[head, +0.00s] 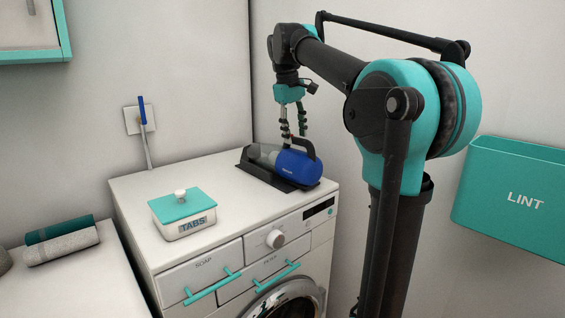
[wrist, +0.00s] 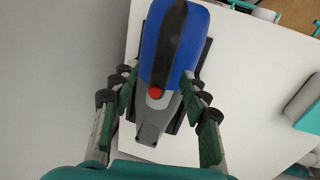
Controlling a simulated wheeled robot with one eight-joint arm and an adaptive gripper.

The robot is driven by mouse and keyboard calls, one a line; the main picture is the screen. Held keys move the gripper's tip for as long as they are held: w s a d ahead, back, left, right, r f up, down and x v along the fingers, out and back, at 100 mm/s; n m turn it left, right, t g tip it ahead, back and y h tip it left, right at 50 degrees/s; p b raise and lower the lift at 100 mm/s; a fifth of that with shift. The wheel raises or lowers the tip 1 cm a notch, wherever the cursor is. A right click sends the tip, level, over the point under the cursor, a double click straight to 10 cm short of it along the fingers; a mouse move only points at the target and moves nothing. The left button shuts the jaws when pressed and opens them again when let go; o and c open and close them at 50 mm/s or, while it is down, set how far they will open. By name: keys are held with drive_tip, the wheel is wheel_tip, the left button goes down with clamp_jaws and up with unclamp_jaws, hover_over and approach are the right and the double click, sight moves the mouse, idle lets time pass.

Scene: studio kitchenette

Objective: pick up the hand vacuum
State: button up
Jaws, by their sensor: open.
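The hand vacuum (head: 293,164) has a blue body, a dark handle and a grey, see-through nozzle end. It lies in a black tray-like base (head: 267,176) at the back of the washing machine's white top. In the wrist view the vacuum (wrist: 186,50) runs lengthwise, with a red button and its grey nozzle toward me. My gripper (head: 295,135) points down over the vacuum near its handle in the head view. In the wrist view my open gripper (wrist: 159,89) has one finger on each side of the vacuum. I cannot tell whether either finger touches it.
A TABS box (head: 183,220) with a teal lid stands on the washing machine (head: 135,190), left of the vacuum. Rolled towels (head: 62,245) lie on the left counter. A teal LINT bin (head: 510,200) is on the right wall. The top's front middle is clear.

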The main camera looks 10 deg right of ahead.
sight(296, 141)
drive_tip(key=shift+w+d+f, duration=0.1)
drive_tip(key=shift+w+f, duration=0.05)
drive_tip(key=shift+f, duration=0.7)
drive_tip(key=shift+w+d+f, duration=0.1)
drive_tip(key=shift+f, duration=0.7)
clamp_jaws()
